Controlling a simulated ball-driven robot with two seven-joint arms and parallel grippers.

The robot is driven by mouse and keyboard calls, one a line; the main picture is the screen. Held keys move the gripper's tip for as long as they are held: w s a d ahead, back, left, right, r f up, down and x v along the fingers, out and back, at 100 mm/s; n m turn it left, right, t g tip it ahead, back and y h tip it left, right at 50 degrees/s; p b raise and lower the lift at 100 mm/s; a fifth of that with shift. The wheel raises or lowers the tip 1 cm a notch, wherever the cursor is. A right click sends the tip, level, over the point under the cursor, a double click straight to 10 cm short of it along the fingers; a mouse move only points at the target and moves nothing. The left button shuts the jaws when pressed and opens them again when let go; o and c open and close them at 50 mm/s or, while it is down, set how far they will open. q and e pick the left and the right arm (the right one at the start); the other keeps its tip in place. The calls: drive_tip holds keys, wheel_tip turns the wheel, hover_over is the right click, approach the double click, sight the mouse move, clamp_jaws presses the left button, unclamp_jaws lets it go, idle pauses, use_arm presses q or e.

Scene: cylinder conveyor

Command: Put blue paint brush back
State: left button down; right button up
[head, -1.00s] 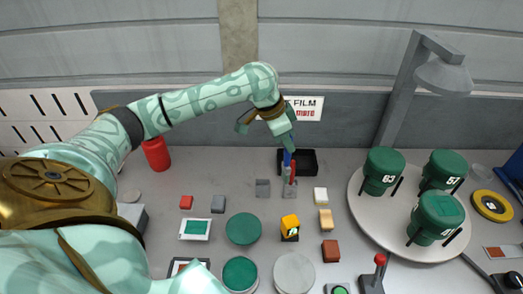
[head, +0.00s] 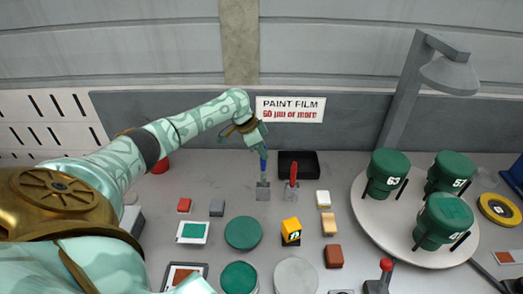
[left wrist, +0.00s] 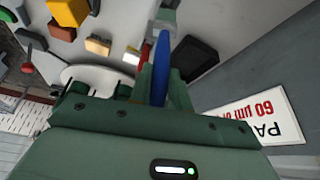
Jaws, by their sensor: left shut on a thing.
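The blue paint brush (head: 263,162) hangs upright in my left gripper (head: 262,148), which is shut on it. In the left wrist view its blue handle (left wrist: 161,70) sits between the two green fingers (left wrist: 163,90). In the head view the brush's lower end lines up with a small grey block (head: 263,191); I cannot tell whether it touches or is inserted. The red brush (head: 293,174) stands upright in a similar grey block (head: 291,194) just to the right. My right gripper is not in view.
A black tray (head: 312,157) lies behind the red brush, near the wall. A yellow block (head: 290,228) and several small coloured blocks lie in front. A round plate (head: 400,250) with green numbered containers and a grey lamp (head: 440,75) stand at right.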

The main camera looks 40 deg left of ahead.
use_arm(q)
drive_tip(key=shift+f, duration=0.15)
drive_tip(key=shift+f, duration=0.35)
drive_tip(key=c, duration=1.3)
unclamp_jaws()
drive_tip(key=p+v, duration=0.1)
drive_tip(key=v, duration=1.2)
drive_tip(key=shift+p, duration=0.4)
drive_tip(key=shift+w+d+r, duration=0.1)
drive_tip(key=shift+w+r, duration=0.05)
drive_tip(key=shift+w, duration=0.05)
